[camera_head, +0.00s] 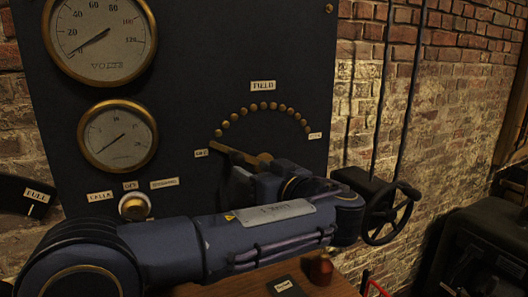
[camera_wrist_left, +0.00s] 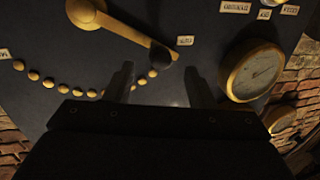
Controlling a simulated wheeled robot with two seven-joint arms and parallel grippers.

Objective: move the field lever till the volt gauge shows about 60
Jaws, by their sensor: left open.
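The volt gauge (camera_head: 100,38) is at the top left in the head view, its needle close to 0. The field lever (camera_head: 242,157) is a brass arm pointing left toward the off label (camera_head: 201,153), below an arc of brass studs (camera_head: 264,106). In the wrist view the lever (camera_wrist_left: 122,22) ends in a dark handle (camera_wrist_left: 161,54). My left gripper (camera_head: 232,175) is close to the panel by the lever; its two fingers stand apart in the wrist view (camera_wrist_left: 160,85), with the handle ahead of the gap. Contact cannot be told. My right gripper is not in view.
A second gauge (camera_head: 118,135) and a brass knob (camera_head: 134,206) are on the dark panel (camera_head: 200,60). A handwheel (camera_head: 392,212) stands to the right of my arm. A wooden table (camera_head: 335,283) with a small reddish object (camera_head: 321,268) is below.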

